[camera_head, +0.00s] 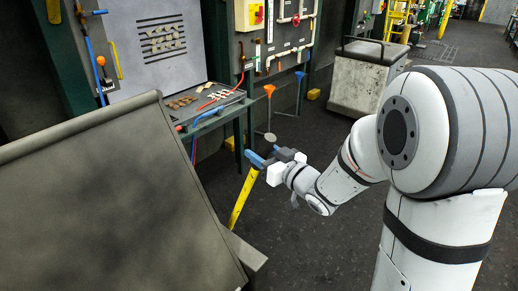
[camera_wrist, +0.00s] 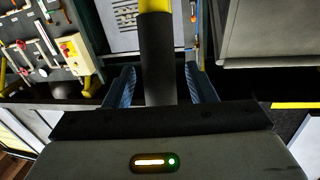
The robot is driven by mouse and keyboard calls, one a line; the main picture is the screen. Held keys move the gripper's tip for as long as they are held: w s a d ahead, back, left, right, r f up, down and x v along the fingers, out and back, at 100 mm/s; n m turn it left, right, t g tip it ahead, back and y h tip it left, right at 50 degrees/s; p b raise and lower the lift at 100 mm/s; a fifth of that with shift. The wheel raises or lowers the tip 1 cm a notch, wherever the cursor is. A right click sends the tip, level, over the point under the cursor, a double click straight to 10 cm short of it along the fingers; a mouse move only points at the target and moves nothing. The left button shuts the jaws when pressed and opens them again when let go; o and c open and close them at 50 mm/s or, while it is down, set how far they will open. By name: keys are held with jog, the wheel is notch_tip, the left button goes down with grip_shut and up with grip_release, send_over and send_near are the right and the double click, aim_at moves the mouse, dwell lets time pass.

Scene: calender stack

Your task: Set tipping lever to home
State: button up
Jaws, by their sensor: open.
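The tipping lever (camera_head: 243,200) is a yellow bar with a dark grip. In the head view it leans to the right beside the big grey bin-like body (camera_head: 110,180), and its upper part is hidden behind my gripper (camera_head: 257,160). In the wrist view the black grip (camera_wrist: 157,60) stands between the two blue fingers of my gripper (camera_wrist: 160,85), with the yellow bar (camera_wrist: 154,5) beyond it. The fingers are open, with a gap visible on both sides of the grip.
A workbench (camera_head: 215,110) with small parts stands behind the lever, below a grey panel (camera_head: 150,45). A grey cart (camera_head: 362,88) stands at the back right. A board with a red button (camera_head: 256,14) and pipes hangs behind. Dark floor right of the lever is free.

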jog(key=shift+x, duration=0.95)
jog(key=shift+c, duration=0.3)
grip_shut()
